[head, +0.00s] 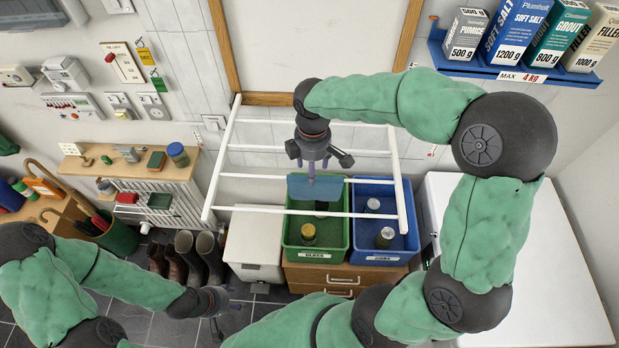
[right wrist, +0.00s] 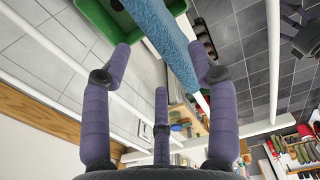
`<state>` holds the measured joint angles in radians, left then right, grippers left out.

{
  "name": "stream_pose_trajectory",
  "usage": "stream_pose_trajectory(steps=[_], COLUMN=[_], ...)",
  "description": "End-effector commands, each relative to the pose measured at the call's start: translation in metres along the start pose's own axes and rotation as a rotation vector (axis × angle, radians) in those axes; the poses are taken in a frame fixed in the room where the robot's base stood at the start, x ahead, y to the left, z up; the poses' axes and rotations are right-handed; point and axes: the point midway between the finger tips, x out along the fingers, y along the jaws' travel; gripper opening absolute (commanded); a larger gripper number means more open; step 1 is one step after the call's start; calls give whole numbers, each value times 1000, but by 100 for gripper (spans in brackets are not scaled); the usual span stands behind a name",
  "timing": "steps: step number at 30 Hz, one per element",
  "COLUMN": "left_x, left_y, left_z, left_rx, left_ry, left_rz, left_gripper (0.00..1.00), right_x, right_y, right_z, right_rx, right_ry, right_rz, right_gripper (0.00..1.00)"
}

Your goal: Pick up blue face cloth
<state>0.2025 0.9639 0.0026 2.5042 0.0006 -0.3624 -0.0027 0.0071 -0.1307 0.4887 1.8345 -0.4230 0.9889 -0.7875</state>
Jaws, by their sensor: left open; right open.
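The blue face cloth (head: 315,187) hangs over a rail of the white drying rack (head: 228,150). In the right wrist view the cloth (right wrist: 163,38) runs as a textured blue strip between the fingertips and beyond them. My right gripper (head: 313,166) is above the cloth in the head view, pointing down at it. In the right wrist view my right gripper (right wrist: 162,58) is open, with its fingers spread on either side of the cloth's line; I cannot tell whether they touch it. My left gripper (head: 216,302) is open and empty, low at the left, far from the cloth.
Below the rack stand a green crate (head: 318,262) and a blue crate (head: 383,256) holding jars, on a wooden drawer unit (head: 330,283). A white box (head: 254,245) and boots (head: 187,255) are left of them. A white worktop (head: 545,270) is at right.

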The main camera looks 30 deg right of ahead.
Motion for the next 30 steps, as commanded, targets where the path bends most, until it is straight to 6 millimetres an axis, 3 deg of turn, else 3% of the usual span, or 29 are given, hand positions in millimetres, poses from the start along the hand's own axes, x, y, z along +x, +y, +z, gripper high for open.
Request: stream_pose_trajectory(steps=[6, 14, 22, 30], left_x=[-1, -3, -8, -8], left_y=[0, 1, 3, 3], left_z=[0, -1, 0, 0], left_rx=[0, 0, 0, 0], left_ry=[0, 1, 1, 1], left_rz=[0, 0, 0, 0], left_gripper=[57, 57, 57, 57], right_x=[32, 49, 85, 93], right_y=[-1, -2, -5, -4], right_z=[1, 3, 8, 8], right_rx=[0, -2, -1, -1], right_ry=[-2, -3, -2, 0], right_rz=[-4, -4, -4, 0], right_gripper=[60, 60, 60, 60])
